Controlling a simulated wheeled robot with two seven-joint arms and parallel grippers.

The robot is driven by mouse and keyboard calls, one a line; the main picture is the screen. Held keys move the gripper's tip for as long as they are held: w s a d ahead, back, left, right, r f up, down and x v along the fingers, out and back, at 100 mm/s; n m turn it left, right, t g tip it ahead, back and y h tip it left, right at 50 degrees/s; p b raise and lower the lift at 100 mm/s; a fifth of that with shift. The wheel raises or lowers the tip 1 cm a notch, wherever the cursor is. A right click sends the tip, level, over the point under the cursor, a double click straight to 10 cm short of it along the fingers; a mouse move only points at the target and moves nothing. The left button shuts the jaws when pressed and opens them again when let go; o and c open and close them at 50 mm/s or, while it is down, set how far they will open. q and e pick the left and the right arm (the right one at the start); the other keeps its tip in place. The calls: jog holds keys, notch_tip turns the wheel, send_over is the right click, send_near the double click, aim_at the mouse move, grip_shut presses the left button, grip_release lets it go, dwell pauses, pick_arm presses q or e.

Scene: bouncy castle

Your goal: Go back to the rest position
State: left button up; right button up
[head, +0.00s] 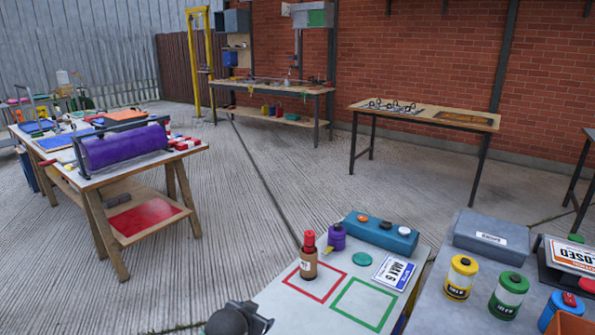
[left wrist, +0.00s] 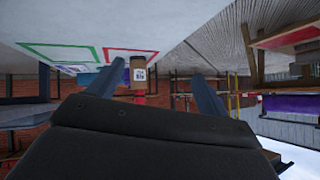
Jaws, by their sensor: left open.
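My left gripper (head: 240,319) shows at the bottom edge of the head view, left of the near table. In the left wrist view, which is upside down, its two fingers (left wrist: 155,92) are spread apart with nothing held. A brown bottle with a red cap (head: 307,262) stands upright on the table, at the far left part of the red square outline (head: 330,293). The bottle also shows in the left wrist view (left wrist: 138,74), beyond the fingers and apart from them. My right gripper is not in view.
The near table (head: 300,315) also carries a green square outline (head: 345,317), a purple bottle (head: 337,237), a teal box (head: 382,234) and a sign (head: 394,272). A grey table at right holds several canisters, including a yellow one (head: 460,280). Open concrete floor (head: 240,220) lies beyond.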

pick_arm(q)
jog(key=s+a+f+n+g+p, duration=0.1)
jog(key=s+g+p, duration=0.2)
jog(key=s, duration=1.6)
jog(key=s+a+f+n+g+p, duration=0.1)
jog(key=s+g+p, duration=0.3)
jog(key=s, duration=1.5)
jog(key=f+n+p, duration=0.1)
jog(key=p, duration=0.2)
jog(key=shift+s+f+g, duration=0.2)
jog(key=shift+f+g, duration=0.05)
jog(key=shift+g, duration=0.05)
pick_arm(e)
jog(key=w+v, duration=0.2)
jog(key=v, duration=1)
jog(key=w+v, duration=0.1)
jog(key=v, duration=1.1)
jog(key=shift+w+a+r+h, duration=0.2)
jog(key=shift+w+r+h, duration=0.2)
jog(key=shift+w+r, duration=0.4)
